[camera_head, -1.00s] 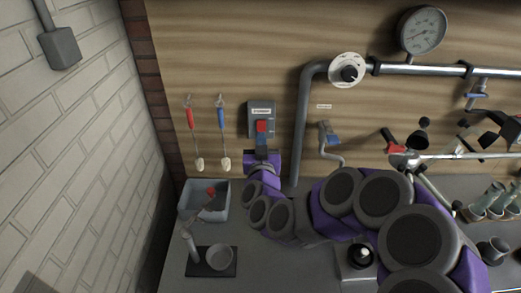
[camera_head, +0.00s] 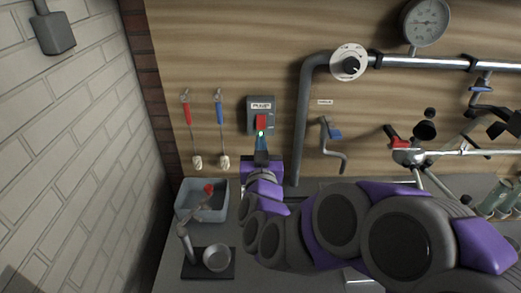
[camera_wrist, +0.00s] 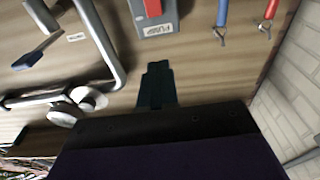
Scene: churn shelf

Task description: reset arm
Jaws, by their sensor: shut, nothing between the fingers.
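My purple and grey arm reaches up from the lower right in the head view. My gripper (camera_head: 261,146) is at its end, just below the grey pump switch box (camera_head: 261,115) with a red switch (camera_head: 261,122). A small green light shows beneath the red switch. In the wrist view my gripper (camera_wrist: 156,72) points up towards the switch box (camera_wrist: 153,18), with bare wood panel between them. The fingers are together with nothing held.
A red-handled tool (camera_head: 188,115) and a blue-handled tool (camera_head: 220,115) hang left of the box. A vertical pipe (camera_head: 303,130) stands to the right. A blue-grey bin (camera_head: 221,210) and a metal cup (camera_head: 217,257) sit below, beside the brick wall (camera_head: 70,150).

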